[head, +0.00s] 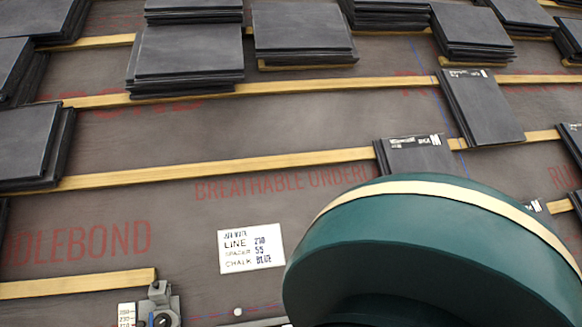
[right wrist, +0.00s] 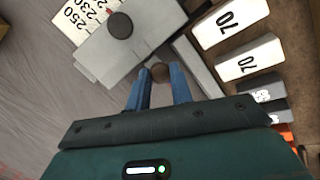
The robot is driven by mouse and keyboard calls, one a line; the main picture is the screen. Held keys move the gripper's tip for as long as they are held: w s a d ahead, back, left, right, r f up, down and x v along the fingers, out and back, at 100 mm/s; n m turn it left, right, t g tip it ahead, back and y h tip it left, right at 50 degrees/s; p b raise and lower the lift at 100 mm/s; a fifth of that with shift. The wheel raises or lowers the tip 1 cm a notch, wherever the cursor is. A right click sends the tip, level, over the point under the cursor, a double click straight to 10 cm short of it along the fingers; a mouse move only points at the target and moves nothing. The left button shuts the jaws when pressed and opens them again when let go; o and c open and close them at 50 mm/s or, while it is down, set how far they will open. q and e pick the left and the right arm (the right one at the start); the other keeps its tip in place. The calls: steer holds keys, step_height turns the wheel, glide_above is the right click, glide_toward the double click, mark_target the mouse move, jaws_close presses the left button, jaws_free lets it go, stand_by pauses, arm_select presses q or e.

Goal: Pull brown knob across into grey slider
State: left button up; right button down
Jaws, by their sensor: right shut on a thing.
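The grey slider (right wrist: 130,50) is a flat block in the right wrist view, lying across a white number scale (right wrist: 80,18), with a dark round knob (right wrist: 119,25) on top. A small brown knob (right wrist: 160,72) sits close to the slider's lower right edge. My right gripper (right wrist: 159,88) has its two blue fingers on either side of the brown knob, shut on it. Whether the knob touches the slider I cannot tell. In the head view a grey metal fitting (head: 160,291) and part of a scale (head: 127,314) show at the bottom left. My left gripper is out of view.
White blocks marked 70 (right wrist: 231,22) and other labelled blocks lie right of the fingers. In the head view, stacks of dark slates (head: 188,55) rest on wooden battens (head: 215,170). A white note card (head: 251,248) lies on the underlay. My green arm covers the lower right.

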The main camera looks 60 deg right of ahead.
steer(key=shift+s+d, duration=0.2)
steer(key=c, duration=1.2)
jaws_free()
steer(key=shift+a, duration=0.1)
steer(key=w+p+v, duration=0.1)
steer(key=p+v, duration=0.3)
steer(key=v, duration=0.9)
steer(key=shift+s, duration=0.5)
steer(key=shift+a, duration=0.15)
